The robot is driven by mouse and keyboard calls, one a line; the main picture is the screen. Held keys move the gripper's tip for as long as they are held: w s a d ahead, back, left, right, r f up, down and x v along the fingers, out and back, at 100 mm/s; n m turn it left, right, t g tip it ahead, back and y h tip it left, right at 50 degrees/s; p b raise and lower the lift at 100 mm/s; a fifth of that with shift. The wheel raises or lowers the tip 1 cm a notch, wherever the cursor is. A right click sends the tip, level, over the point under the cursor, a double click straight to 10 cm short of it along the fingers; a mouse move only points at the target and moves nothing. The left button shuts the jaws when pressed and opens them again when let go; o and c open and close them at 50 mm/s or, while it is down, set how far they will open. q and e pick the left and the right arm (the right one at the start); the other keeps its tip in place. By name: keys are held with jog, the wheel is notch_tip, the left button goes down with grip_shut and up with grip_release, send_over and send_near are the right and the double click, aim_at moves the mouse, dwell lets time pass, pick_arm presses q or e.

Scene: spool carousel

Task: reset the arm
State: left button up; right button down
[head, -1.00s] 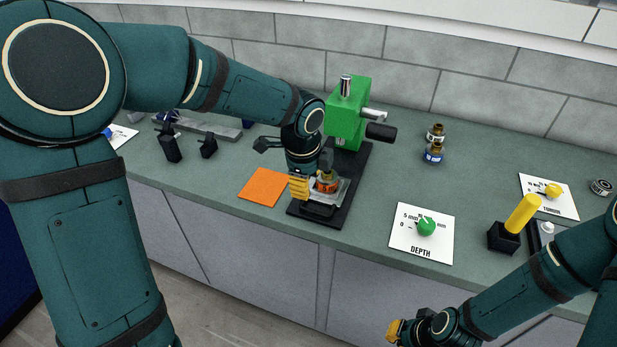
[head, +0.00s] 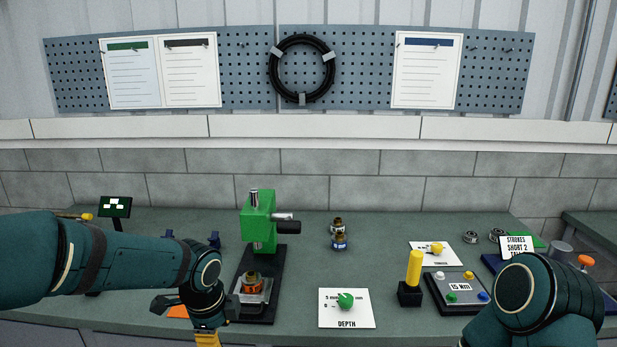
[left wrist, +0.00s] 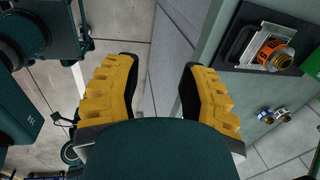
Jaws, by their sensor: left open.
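My left gripper (left wrist: 160,95) is open and empty in the left wrist view, its two yellow fingers apart with floor and cabinet front between them. In the head view my left gripper (head: 207,338) hangs at the counter's front edge, left of the green press (head: 259,222). An orange and copper spool (head: 252,284) sits in the holder on the press's black base, clear of the gripper; the spool also shows in the left wrist view (left wrist: 274,54). My right arm is at the lower right of the head view, and its gripper is out of frame.
A DEPTH card with a green knob (head: 345,301), a yellow lever (head: 414,268) and a button box (head: 455,291) stand right of the press. Two small spools (head: 339,238) stand behind the card.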

pick_arm(q)
jog(key=s+d+f+n+h, duration=0.2)
jog(key=d+f+n, duration=0.15)
jog(key=f, duration=0.45)
jog(key=s+d+f+n+h, duration=0.1)
jog(key=s+d+f+n, duration=0.2)
jog(key=f+n, duration=0.35)
jog(key=s+d+f+n, duration=0.1)
jog(key=s+f+n, duration=0.9)
jog(key=f, duration=0.2)
jog(key=shift+s+d+f+h, duration=0.2)
jog(key=shift+s+d+h, duration=0.05)
jog(key=shift+s+h, duration=0.15)
